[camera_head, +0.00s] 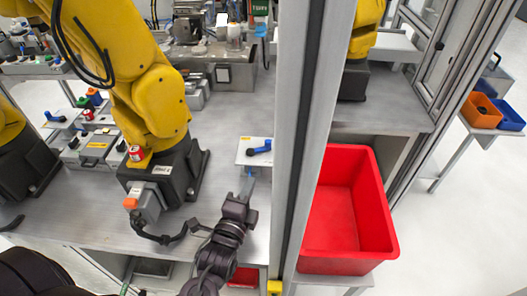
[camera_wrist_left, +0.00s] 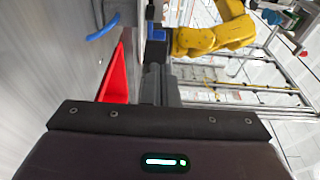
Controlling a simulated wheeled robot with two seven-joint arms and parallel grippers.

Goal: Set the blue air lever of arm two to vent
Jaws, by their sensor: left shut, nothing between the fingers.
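A blue air lever (camera_head: 259,147) sits on a small white panel (camera_head: 244,158) on the grey bench, right of the nearer yellow arm's dark base. Its handle lies roughly sideways in the picture. My left gripper (camera_head: 246,187) is shut and empty, just below the panel and apart from the lever. The panel's markings are too small to read. My right gripper is not in view.
The nearer yellow arm (camera_head: 155,105) stands left of the panel, with a cable at its base. A grey upright post (camera_head: 299,140) rises close on the right. Beyond it is an empty red bin (camera_head: 350,205). Another small panel with a blue lever (camera_head: 55,117) lies far left.

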